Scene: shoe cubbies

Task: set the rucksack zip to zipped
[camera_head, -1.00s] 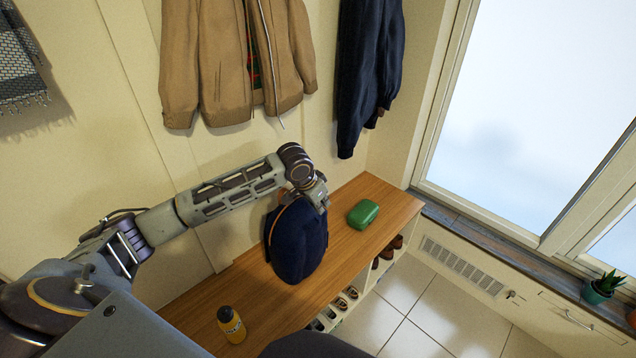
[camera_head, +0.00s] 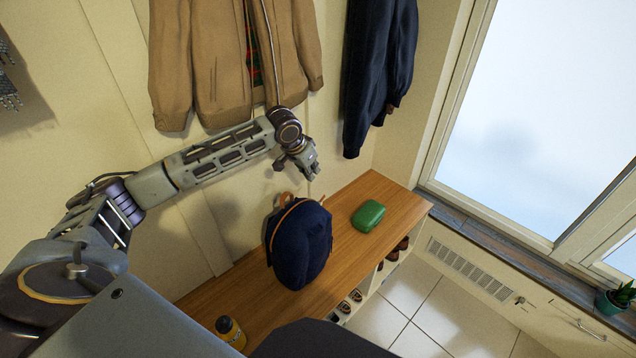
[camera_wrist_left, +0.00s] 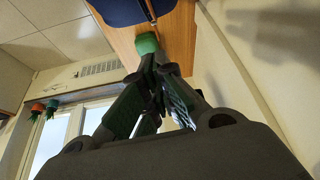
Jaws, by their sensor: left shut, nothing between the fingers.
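The navy rucksack (camera_head: 300,246) stands on the wooden bench, with a tan handle loop and an orange-tan zip line (camera_head: 283,222) along its top edge. I cannot tell from here whether the zip is open or closed. My left gripper (camera_head: 313,174) is above the rucksack, apart from it. In the left wrist view the fingers (camera_wrist_left: 152,66) are together and empty, and part of the rucksack (camera_wrist_left: 118,10) shows at the top edge. My right gripper is not in view.
A green case (camera_head: 368,216) lies on the bench (camera_head: 395,197) right of the rucksack. A yellow bottle (camera_head: 231,333) stands at the near left. A brown jacket (camera_head: 215,65) and a dark jacket (camera_head: 378,75) hang behind. Shoes (camera_head: 352,300) sit in cubbies below.

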